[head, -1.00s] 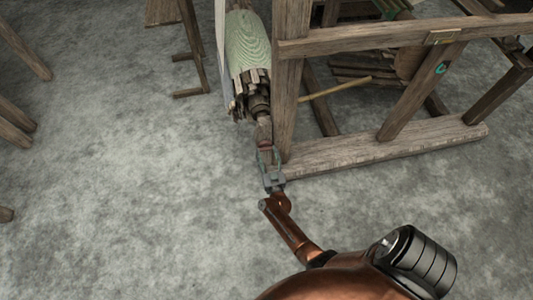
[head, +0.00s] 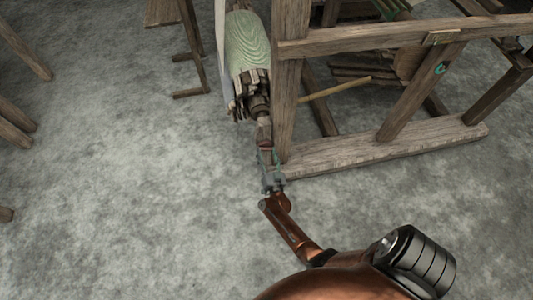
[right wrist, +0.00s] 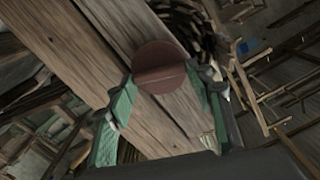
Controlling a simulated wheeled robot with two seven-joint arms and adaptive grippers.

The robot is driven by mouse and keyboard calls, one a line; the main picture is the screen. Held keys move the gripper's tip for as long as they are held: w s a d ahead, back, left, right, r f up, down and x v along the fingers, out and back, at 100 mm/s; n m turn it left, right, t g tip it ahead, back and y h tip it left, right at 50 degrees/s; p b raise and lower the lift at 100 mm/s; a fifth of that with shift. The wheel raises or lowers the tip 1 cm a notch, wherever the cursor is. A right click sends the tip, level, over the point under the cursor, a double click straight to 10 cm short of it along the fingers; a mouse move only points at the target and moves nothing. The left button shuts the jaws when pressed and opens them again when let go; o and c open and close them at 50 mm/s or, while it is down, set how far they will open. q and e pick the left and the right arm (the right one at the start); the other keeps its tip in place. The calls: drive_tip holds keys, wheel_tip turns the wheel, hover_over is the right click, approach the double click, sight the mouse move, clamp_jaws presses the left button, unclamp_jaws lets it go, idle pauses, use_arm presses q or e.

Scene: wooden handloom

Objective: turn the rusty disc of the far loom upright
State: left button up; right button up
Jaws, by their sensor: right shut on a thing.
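The rusty disc (right wrist: 160,62) is round and red-brown, with a raised bar across its face, in the middle of the right wrist view. The bar lies nearly level there, slightly tilted. In the head view the disc (head: 265,143) is a small brown patch at the near end of the loom's roller, beside a post. My right gripper (head: 270,165) reaches it from the near side. Its green fingers (right wrist: 160,80) stand on both sides of the disc, shut on it. Which way the disc faces upright cannot be told. My left gripper is not in view.
The wooden loom (head: 400,38) has a thick post (head: 291,85) and a floor beam (head: 390,148) just right of my gripper. Pale green cloth (head: 247,45) is wound on the roller. The grey floor (head: 130,210) at left and front is clear.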

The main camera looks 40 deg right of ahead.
drive_tip(key=m, duration=0.3)
drive_tip(key=shift+a+f+m, duration=0.1)
drive_tip(key=shift+m, duration=0.2)
drive_tip(key=m, duration=0.2)
drive_tip(key=shift+m, duration=0.4)
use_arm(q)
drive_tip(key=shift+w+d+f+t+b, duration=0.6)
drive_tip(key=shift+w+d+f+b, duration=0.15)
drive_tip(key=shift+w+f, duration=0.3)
use_arm(e)
drive_tip(key=shift+f+m, duration=0.2)
drive_tip(key=shift+m, duration=3.6)
